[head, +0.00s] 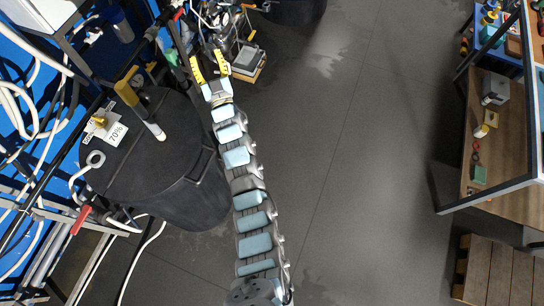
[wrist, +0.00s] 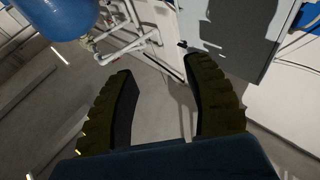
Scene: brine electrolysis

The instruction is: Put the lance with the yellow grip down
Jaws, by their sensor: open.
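A lance with a yellow grip (head: 127,90) shows in the head view over the lid of a black drum. Its pale tip points down and right; I cannot tell if it rests on the lid or stands in it. My gripper (head: 211,68), with yellow-marked fingers, is to the right of the lance and apart from it. In the wrist view my gripper (wrist: 163,95) has its two dark fingers spread, with nothing between them. The lance is not seen in the wrist view.
Cables and hoses crowd the left side. A grey box (head: 248,60) stands beyond my gripper. Open floor (head: 350,170) lies to the right, with a wooden workbench (head: 515,130) at the far right.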

